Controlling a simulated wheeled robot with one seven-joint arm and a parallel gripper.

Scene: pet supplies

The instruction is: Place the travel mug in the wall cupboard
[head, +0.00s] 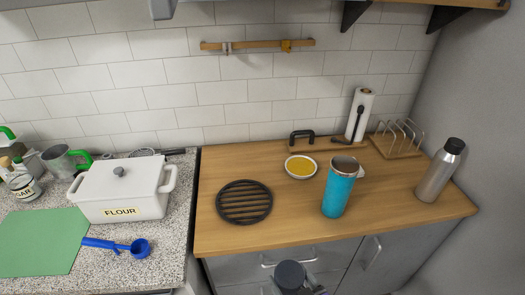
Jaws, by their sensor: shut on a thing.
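A teal tumbler-shaped mug (340,190) with a steel rim stands upright and open-topped on the wooden counter (285,230), and nothing grips it. A steel bottle with a black lid (438,172) stands upright at the counter's right end. I cannot tell for sure which of these is called the travel mug. A dark, round-topped grey shape shows at the bottom edge, in front of the drawers; it seems to be part of my arm. I cannot make out my gripper's fingers or anything held in them. The inside of the wall cupboard is not visible.
A yellow-filled dish (301,167), black trivet (244,201), paper towel roll (359,113) and toast rack (397,140) share the wooden counter. A white flour pot (122,190), green mat (40,243) and blue scoop (137,248) are on the left. A bracketed shelf (478,4) shows top right.

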